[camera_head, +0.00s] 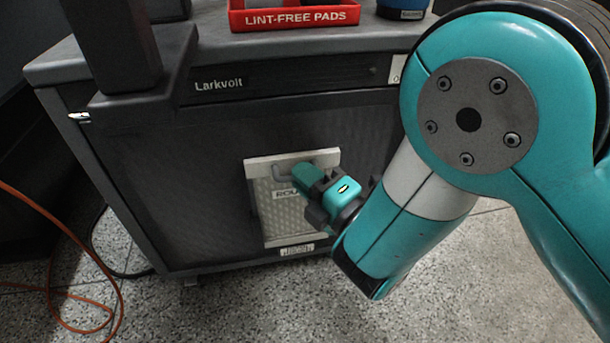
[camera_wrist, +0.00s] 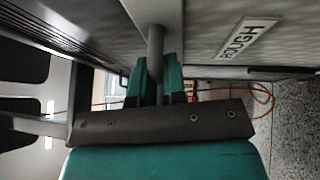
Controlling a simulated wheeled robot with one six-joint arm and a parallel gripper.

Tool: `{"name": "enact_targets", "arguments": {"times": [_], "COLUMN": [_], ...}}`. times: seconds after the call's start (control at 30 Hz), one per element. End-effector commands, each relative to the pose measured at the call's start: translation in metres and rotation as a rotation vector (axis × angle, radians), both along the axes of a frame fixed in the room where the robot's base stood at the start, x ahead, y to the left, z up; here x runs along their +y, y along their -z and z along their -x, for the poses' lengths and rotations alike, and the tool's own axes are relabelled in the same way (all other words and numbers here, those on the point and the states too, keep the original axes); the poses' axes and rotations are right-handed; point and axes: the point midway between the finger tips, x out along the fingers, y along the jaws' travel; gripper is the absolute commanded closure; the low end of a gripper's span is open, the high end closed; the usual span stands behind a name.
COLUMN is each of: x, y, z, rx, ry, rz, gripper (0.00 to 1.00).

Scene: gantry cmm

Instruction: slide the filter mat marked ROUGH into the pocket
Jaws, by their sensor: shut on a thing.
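The filter mat marked ROUGH (camera_head: 277,222) is a pale framed panel with a textured face and a grey handle near its top. It stands upright against the dark front of the Larkvolt cabinet (camera_head: 200,190). In the wrist view its face (camera_wrist: 210,20) and ROUGH label show close up. My gripper (camera_head: 303,178) is shut on the mat's handle (camera_wrist: 156,45), with teal fingers on both sides of the bar. The arm covers part of the label and the mat's right side in the head view. The pocket cannot be clearly made out; a small label (camera_head: 297,250) sits below the mat.
A red LINT-FREE PADS box (camera_head: 295,17) and a blue container (camera_head: 402,9) stand on the cabinet top. An orange cable (camera_head: 62,255) lies on the speckled floor at left. Open floor (camera_head: 330,310) lies in front of the cabinet.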

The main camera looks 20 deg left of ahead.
Motion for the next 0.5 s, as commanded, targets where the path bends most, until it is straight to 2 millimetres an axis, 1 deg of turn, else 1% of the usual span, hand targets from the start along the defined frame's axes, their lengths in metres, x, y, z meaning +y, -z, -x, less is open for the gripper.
{"name": "enact_targets", "arguments": {"times": [0.1, 0.37, 0.4, 0.47, 0.5], "x": [0.0001, 0.0001, 0.0001, 0.0001, 0.0001], "y": [0.0050, 0.0045, 0.0045, 0.0045, 0.0046], "z": [-0.0001, -0.0001, -0.0001, -0.0001, -0.0001], "rx": [0.000, 0.000, 0.000, 0.000, 0.000], "ry": [0.000, 0.000, 0.000, 0.000, 0.000], "rz": [-0.001, -0.001, -0.001, -0.001, -0.001], "gripper": [1.00, 1.00, 0.81, 0.67, 0.58]}}
